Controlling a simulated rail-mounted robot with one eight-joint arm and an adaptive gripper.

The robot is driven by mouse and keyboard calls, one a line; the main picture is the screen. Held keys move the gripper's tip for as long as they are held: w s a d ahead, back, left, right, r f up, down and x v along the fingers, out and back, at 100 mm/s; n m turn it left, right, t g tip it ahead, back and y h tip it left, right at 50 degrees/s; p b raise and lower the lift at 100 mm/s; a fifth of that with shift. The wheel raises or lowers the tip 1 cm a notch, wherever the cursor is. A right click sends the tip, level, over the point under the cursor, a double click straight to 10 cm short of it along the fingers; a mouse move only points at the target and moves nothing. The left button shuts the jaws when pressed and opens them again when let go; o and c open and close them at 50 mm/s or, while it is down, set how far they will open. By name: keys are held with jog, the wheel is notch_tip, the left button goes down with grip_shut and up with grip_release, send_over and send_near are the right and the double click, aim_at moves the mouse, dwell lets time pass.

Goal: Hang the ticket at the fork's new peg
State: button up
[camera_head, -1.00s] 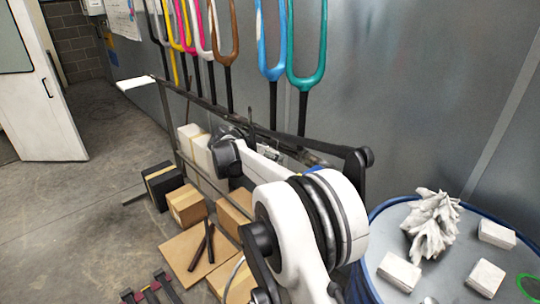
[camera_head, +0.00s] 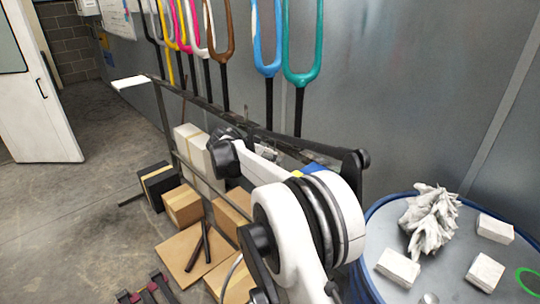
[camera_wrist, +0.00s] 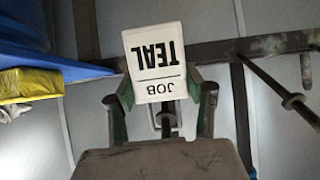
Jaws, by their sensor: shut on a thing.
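The ticket (camera_wrist: 155,65) is a white card with the words JOB TEAL, upside down in the wrist view. My gripper (camera_wrist: 162,100) is shut on it, with a dark finger on each side of its lower part. The teal fork (camera_head: 302,78) hangs upright, rightmost in the row of coloured forks. A dark rail (camera_wrist: 220,50) crosses behind the ticket in the wrist view. A peg-like rod (camera_wrist: 262,78) with a collar sticks out from it, to the right of the ticket and apart from it. In the head view my arm hides most of the gripper, and the ticket cannot be made out.
The blue fork (camera_head: 267,65) hangs left of the teal one. A blue-rimmed round table (camera_head: 445,270) with white blocks stands at right. Cardboard boxes (camera_head: 184,205) are below the rail. A blue thing (camera_wrist: 50,62) and a yellow block (camera_wrist: 28,86) are near my gripper's left.

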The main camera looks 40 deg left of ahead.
jog(key=o, duration=1.1)
jog(key=shift+o, duration=0.2)
jog(key=v, duration=1.2)
